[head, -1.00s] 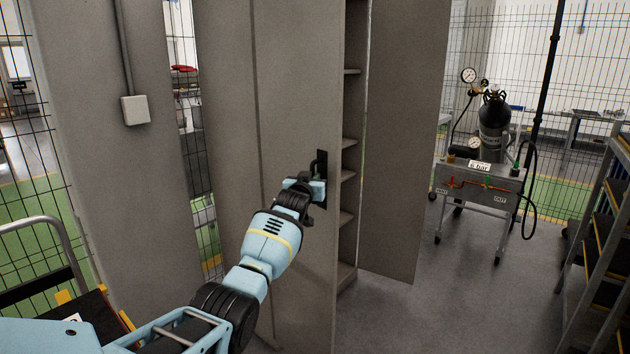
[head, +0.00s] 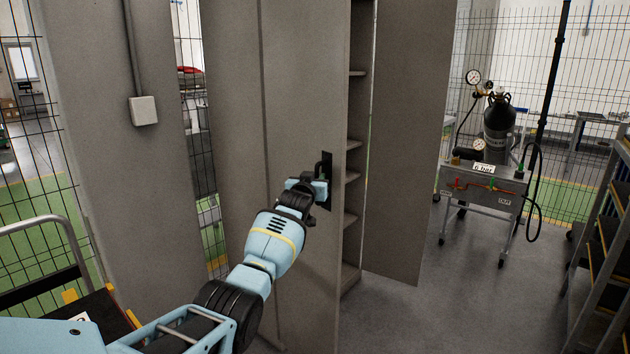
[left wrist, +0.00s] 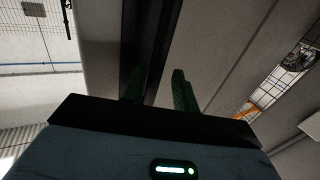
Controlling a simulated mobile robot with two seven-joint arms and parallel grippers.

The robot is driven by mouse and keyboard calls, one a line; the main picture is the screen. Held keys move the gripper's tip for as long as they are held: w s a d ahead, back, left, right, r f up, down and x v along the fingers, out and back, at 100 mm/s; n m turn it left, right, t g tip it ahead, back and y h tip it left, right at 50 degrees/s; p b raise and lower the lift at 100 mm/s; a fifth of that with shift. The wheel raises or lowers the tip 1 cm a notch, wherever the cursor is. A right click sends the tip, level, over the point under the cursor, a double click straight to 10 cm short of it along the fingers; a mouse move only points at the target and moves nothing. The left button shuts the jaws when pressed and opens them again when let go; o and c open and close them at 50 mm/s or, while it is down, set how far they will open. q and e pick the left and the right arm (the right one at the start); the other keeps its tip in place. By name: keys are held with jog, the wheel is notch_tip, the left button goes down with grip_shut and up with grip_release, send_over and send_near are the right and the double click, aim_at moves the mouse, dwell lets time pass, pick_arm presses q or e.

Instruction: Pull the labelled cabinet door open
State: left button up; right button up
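The tall grey cabinet door (head: 300,90) stands upright in the middle of the head view. Its black handle (head: 327,165) sits near its right edge; no label is readable on it. My left gripper (head: 320,188) is at the handle, covering its lower part. In the left wrist view, the two dark green fingers (left wrist: 160,92) stand apart, with a dark upright strip (left wrist: 160,40) behind and between them. I cannot tell whether they touch the handle. My right gripper is out of view.
Cabinet shelves (head: 354,175) show beyond the door's right edge. Another grey panel (head: 410,130) stands right of them. A gas-bottle cart (head: 482,188) and a rack (head: 605,230) are on the right. A wall box (head: 143,110) is at left. Grey floor (head: 430,310) is free in front.

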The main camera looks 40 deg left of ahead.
pick_arm(q)
jog(key=shift+d, duration=0.25)
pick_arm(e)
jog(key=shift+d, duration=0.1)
